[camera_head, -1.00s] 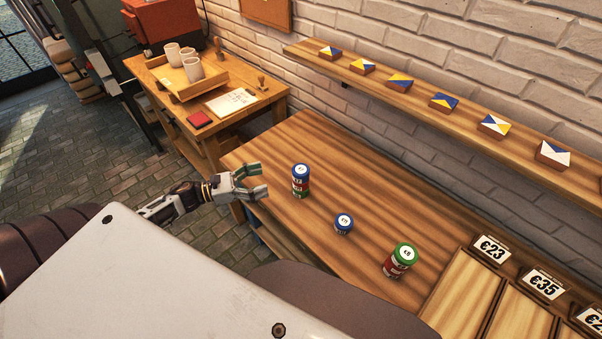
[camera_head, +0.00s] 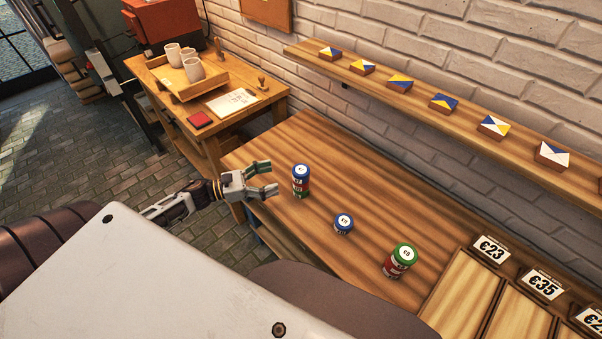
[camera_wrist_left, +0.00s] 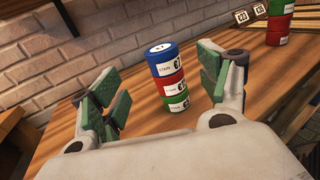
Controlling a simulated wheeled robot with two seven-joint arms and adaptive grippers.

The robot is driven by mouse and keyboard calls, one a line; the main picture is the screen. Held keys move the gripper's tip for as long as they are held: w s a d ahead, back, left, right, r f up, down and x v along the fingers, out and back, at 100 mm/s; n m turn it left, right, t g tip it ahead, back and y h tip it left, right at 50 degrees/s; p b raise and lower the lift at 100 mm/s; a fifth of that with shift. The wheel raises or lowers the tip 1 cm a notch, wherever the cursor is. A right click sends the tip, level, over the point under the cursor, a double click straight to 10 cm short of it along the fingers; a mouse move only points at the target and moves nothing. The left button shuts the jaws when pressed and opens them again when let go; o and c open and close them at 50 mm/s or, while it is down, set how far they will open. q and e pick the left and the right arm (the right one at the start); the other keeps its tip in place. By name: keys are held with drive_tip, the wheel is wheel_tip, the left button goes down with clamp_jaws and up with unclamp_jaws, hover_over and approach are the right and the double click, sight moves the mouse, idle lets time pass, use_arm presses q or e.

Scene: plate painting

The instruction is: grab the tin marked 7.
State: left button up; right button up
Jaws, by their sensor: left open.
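A stack of tins (camera_head: 301,181), blue on top, red in the middle and green at the bottom, stands upright near the table's left end. It also shows in the left wrist view (camera_wrist_left: 172,84). A single low blue tin (camera_head: 343,224) stands to its right. Another stack, green-topped with red below (camera_head: 400,262), stands further right. In the wrist view the stack appears between and beyond the fingers.
The wooden table (camera_head: 300,245) is clear around the tins. A tray with price cards (camera_head: 491,249) is at the right. A shelf (camera_head: 420,98) with several small blocks runs along the brick wall. A side table (camera_head: 250,105) stands behind left.

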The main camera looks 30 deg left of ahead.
sight(301, 169)
use_arm(q)
drive_tip(key=shift+p+x, duration=0.3)
drive_tip(key=shift+x, duration=2.4)
drive_tip(key=shift+w+d, duration=0.1)
drive_tip(key=shift+w+d+r+p, duration=0.2)
drive_tip(key=shift+w+d+p, duration=0.15)
drive_tip(key=shift+w+d, duration=0.15)
drive_tip(key=shift+w+d+r+p, duration=0.2)
drive_tip(key=shift+w+d+p, duration=0.15)
drive_tip(key=shift+d, duration=0.25)
drive_tip(key=shift+x, duration=0.85)
drive_tip(key=shift+w+d+f, duration=0.15)
drive_tip(key=shift+w+d, duration=0.05)
drive_tip(key=shift+w, duration=0.05)
drive_tip(key=shift+c, duration=0.2)
